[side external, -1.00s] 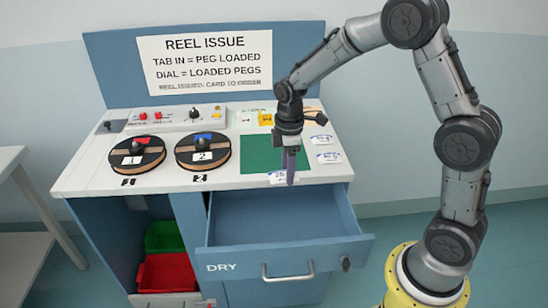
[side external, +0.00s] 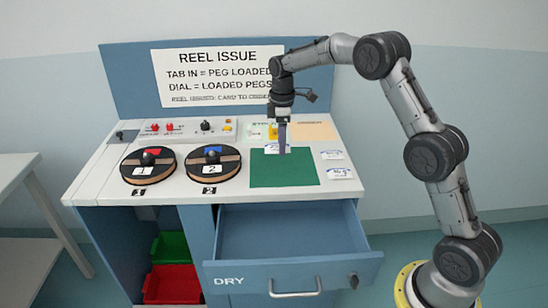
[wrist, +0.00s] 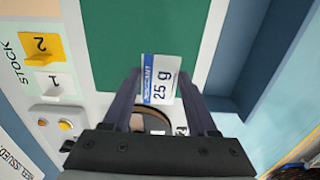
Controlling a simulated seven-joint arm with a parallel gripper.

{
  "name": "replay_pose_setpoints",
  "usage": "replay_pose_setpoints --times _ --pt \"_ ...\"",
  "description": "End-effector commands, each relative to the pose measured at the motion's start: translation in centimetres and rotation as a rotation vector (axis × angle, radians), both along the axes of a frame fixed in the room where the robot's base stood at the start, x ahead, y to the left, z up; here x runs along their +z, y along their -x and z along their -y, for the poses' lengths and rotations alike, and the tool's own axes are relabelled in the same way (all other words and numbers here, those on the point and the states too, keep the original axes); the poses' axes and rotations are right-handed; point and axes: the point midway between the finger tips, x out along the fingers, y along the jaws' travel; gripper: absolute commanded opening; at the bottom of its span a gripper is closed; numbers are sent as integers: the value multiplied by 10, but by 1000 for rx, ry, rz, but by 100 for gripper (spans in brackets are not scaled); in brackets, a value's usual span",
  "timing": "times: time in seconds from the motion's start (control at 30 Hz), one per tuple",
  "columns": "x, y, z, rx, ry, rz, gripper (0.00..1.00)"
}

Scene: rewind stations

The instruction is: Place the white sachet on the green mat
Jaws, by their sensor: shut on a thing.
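The white sachet (wrist: 158,70), with a blue band and "25 g" print, is between the two fingers of my gripper (wrist: 157,92) in the wrist view. The gripper is shut on it. In the side view my gripper (side external: 282,152) is over the back part of the green mat (side external: 285,173). The mat's visible surface is bare there. The sachet shows only poorly at the fingertips in that view, and its exact height over the mat is hard to tell. The mat also shows in the wrist view (wrist: 105,45).
Two more white sachets (side external: 332,154) (side external: 341,172) lie right of the mat. Reels 1 (side external: 151,164) and 2 (side external: 213,162) stand to the left. The drawer (side external: 290,228) below is open and looks empty. A switch panel (side external: 180,131) runs along the back left.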

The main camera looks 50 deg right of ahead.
Motion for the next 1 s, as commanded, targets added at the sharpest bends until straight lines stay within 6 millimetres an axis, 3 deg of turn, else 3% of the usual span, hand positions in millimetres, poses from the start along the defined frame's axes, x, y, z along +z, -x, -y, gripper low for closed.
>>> replay_pose_setpoints --times 0.03,0.23,0.47,0.7,1.0 --pt "-12 -7 1 0 -1 -5 6" --pt "-36 -28 6 0 0 -1 6" --pt "-46 -36 8 0 0 -1 6" --pt "-76 -37 8 0 -1 -4 6" --pt "-79 -38 8 0 0 0 6"
